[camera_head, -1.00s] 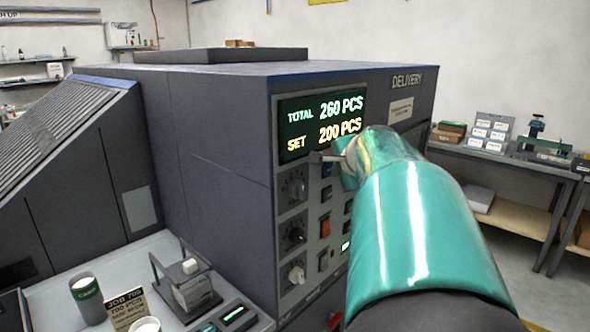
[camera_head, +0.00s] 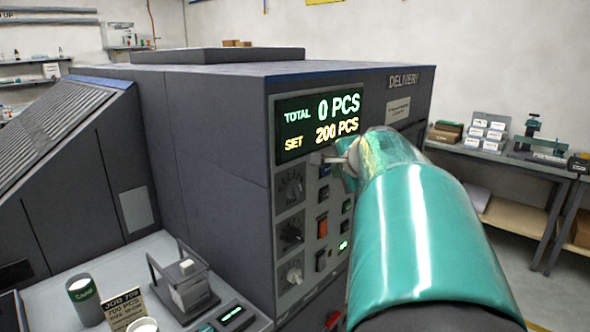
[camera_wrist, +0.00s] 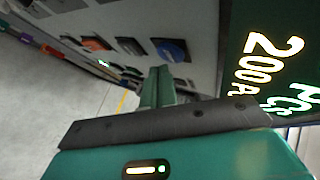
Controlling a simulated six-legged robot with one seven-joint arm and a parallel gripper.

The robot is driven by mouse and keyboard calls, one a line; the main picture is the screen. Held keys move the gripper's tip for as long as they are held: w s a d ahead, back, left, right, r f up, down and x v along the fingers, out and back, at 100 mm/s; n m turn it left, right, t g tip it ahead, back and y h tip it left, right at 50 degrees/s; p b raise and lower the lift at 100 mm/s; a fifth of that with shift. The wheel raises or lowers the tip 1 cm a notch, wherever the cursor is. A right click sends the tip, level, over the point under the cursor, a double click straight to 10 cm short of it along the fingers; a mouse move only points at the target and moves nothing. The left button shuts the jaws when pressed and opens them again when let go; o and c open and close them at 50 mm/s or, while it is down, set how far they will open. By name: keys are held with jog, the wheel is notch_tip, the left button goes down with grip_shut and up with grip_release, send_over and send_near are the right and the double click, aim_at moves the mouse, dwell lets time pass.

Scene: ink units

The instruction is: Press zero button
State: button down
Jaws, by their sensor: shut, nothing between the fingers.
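The dark display (camera_head: 319,124) on the machine's panel reads TOTAL 0 PCS and SET 200 PCS in the head view. Part of it also shows in the wrist view (camera_wrist: 262,75). Below it the control panel (camera_head: 307,255) carries knobs and several small buttons. My green gripper (camera_head: 340,160) is in front of the panel, just under the display's lower right. In the wrist view its fingers (camera_wrist: 157,75) are together, with nothing between them, and point at the panel near a blue button (camera_wrist: 172,50). Which button is the zero button, and whether the fingertips touch one, I cannot tell.
At the lower left a counter holds a green cup (camera_head: 85,300), a JOB 709 sign (camera_head: 124,306) and a small framed device (camera_head: 185,285). A side bench (camera_head: 545,170) with boxes stands at the right. My arm hides the panel's right part.

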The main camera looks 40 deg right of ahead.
jog(key=shift+s, duration=0.15)
jog(key=shift+s+d, duration=0.15)
jog(key=shift+s, duration=1.1)
jog(key=shift+s+d, duration=0.1)
jog(key=shift+s, duration=1.1)
